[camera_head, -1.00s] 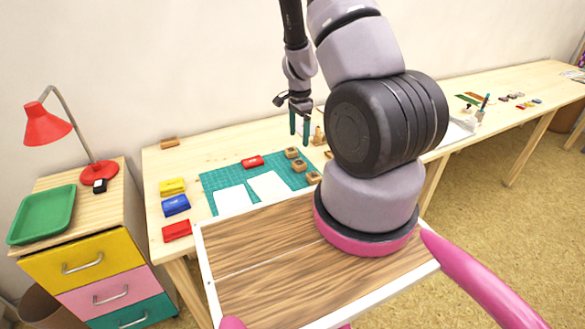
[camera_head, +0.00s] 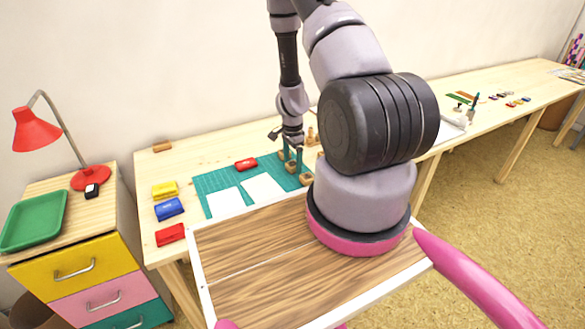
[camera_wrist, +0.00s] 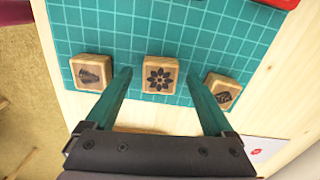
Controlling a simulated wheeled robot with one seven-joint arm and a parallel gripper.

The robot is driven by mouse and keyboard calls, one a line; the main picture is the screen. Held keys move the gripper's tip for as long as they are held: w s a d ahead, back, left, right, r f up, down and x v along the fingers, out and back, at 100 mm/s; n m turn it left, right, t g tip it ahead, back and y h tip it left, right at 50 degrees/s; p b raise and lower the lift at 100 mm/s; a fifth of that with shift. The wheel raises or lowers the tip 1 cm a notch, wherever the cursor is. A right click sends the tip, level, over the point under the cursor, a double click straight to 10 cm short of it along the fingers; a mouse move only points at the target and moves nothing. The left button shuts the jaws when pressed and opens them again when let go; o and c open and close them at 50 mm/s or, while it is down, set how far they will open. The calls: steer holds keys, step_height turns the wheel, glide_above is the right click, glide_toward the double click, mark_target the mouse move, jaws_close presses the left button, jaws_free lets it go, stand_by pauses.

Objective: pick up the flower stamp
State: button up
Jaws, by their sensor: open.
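The flower stamp (camera_wrist: 160,75) is a small wooden block with a dark flower on top. It sits on the green cutting mat (camera_wrist: 120,20) in the middle of the wrist view. My gripper (camera_wrist: 164,85) is open, with one teal finger on each side of the flower stamp and nothing held. The fingers appear apart from it. In the head view my gripper (camera_head: 293,166) hangs over the right part of the mat, among the wooden stamps, and partly hides them.
One stamp (camera_wrist: 92,71) lies left of the flower stamp and another, turned stamp (camera_wrist: 221,90) lies right, each close to a finger. A red inkpad (camera_head: 246,164) is on the mat. Yellow (camera_head: 165,190), blue (camera_head: 169,209) and red (camera_head: 171,234) inkpads line the table's left side.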

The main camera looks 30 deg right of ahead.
mark_target(293, 164)
jaws_close()
step_height(293, 164, up, 10)
stand_by(0.6)
